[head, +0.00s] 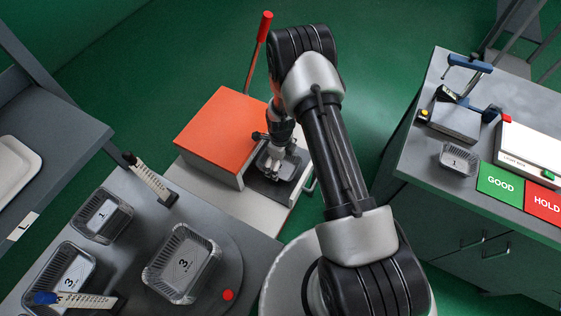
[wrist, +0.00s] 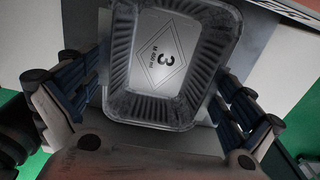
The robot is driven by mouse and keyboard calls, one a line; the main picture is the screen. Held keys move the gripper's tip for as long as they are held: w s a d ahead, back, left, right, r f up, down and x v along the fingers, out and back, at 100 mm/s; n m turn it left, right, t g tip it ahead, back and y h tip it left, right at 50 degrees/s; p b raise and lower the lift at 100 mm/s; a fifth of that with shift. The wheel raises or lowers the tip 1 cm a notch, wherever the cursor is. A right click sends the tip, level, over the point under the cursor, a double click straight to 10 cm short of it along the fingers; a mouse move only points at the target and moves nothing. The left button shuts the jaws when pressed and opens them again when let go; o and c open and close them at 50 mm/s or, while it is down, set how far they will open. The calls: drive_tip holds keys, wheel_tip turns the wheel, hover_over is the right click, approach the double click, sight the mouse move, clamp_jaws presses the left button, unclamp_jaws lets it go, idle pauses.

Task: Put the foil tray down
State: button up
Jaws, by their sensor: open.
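A foil tray (wrist: 150,110) marked 3 lies between the fingers in the wrist view, its open top facing the camera. In the head view this tray (head: 264,163) sits at the dark plate of the orange-topped machine, partly hidden by my gripper. My gripper (head: 279,160) is over the tray. Its fingers are spread on either side of the tray in the wrist view (wrist: 160,88), with a gap visible on each side. The tray appears to rest flat on the plate (wrist: 190,140); its underside is hidden.
The orange machine (head: 217,130) has a red-handled lever (head: 264,27) behind it. Other foil trays stand on the left bench (head: 130,298). The right bench (head: 420,160) holds a small tray (head: 459,159), a clamp device (head: 455,120), and green GOOD (head: 500,184) and red HOLD (head: 545,203) areas.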

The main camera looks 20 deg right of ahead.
wheel_tip(320, 180, up, 12)
drive_tip(key=p, duration=0.3)
wheel_tip(320, 180, up, 12)
drive_tip(key=n+t, duration=0.1)
drive_tip(key=n, duration=0.4)
hover_over(280, 168)
drive_tip(key=s+r+n+t, duration=0.1)
drive_tip(key=s+r+n, duration=0.15)
drive_tip(key=r, duration=0.45)
drive_tip(key=s+r+n, duration=0.2)
drive_tip(key=r+n, duration=0.2)
drive_tip(key=r, duration=0.3)
drive_tip(key=s+r+n+t, duration=0.1)
drive_tip(key=s+r+n, duration=0.3)
drive_tip(key=s, duration=0.3)
drive_tip(key=s+r+n, duration=0.4)
drive_tip(key=s+n, duration=0.2)
drive_tip(key=s, duration=0.1)
drive_tip(key=s+a+r+n+t, duration=0.1)
drive_tip(key=s+r+n, duration=0.3)
drive_tip(key=s, duration=0.3)
drive_tip(key=shift+r+n+t, duration=0.25)
drive_tip(key=shift+n+t, duration=0.05)
drive_tip(key=shift+n, duration=0.45)
drive_tip(key=shift+a, duration=0.1)
